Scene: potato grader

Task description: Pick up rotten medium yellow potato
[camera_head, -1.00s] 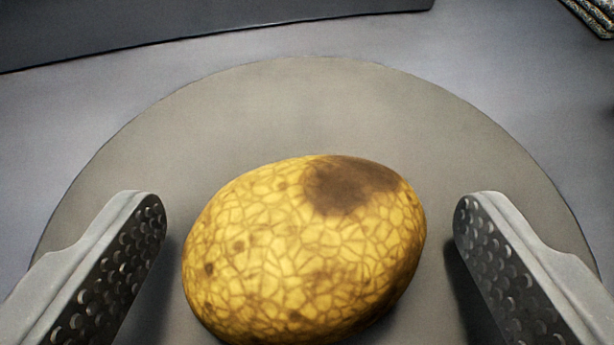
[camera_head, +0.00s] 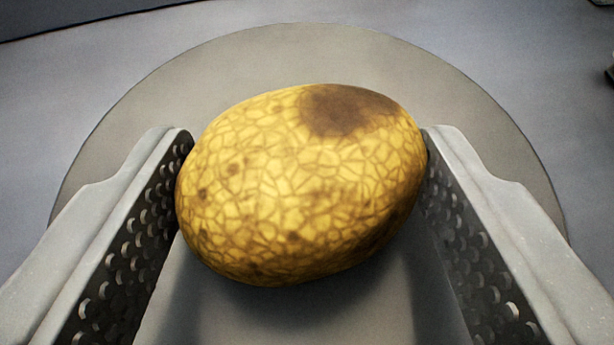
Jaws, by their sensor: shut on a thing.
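The yellow potato (camera_head: 290,200) has a netted brown skin pattern, small dark specks and a large brown rotten patch at its upper right. It lies tilted across the middle of the view. My gripper (camera_head: 305,160) is shut on it, with one perforated finger against its left end and the other against its right side. A shadow shows beneath the potato on the round grey plate (camera_head: 270,50). I cannot tell whether the potato still touches the plate.
A dark edge (camera_head: 50,15) runs along the top left. Small dark things show partly at the upper right border.

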